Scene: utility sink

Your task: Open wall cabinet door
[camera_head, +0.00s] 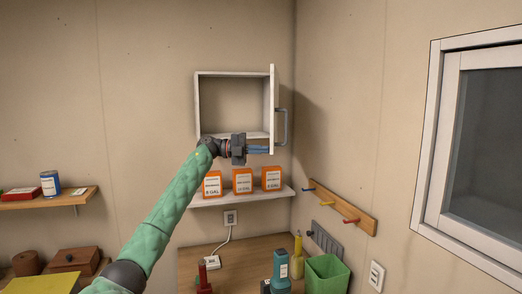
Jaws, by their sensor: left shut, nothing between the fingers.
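The wall cabinet (198,104) is a white, empty box on the back wall. Its door (273,92) stands swung out at the right side and is seen nearly edge-on, with a grey bar handle (285,127) on its right face. My left arm reaches up from the bottom, and my left gripper (266,149) is just below the cabinet's bottom edge, close to the lower end of the door. Its fingers are shut and empty; I cannot tell whether they touch the door. My right gripper is not in view.
A shelf (240,198) with several orange containers (243,181) is under the cabinet. Below are a wooden counter (240,262), a green bin (327,274) and bottles. A peg rack (340,207) and a window (480,140) are on the right wall. The left shelf (30,201) holds small items.

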